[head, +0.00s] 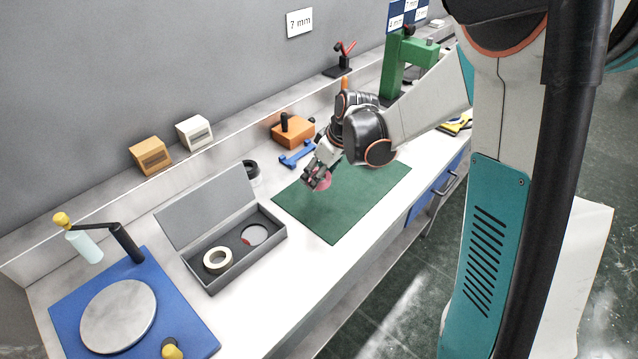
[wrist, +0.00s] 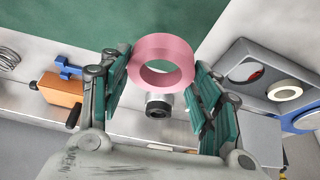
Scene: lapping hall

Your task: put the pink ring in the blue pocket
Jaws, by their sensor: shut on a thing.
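The pink ring (head: 324,182) is held in my gripper (head: 317,176) above the green mat, near its far left part. In the wrist view the ring (wrist: 160,47) sits between the two teal-padded fingers (wrist: 161,70), its hole facing the camera. A grey case (head: 205,272) with its lid open stands left of the mat, apart from my gripper. Inside it are a cream ring (head: 212,267) and a round pocket (head: 255,234) with a small red mark. I cannot make out a clearly blue pocket in either view.
The green mat (head: 350,205) is bare. A blue board with a grey disc (head: 118,315) stands at the near left. Behind my gripper are a blue tool (head: 297,157), an orange block (head: 292,131) and a dark cylinder (head: 251,170). The case's raised lid stands at its back.

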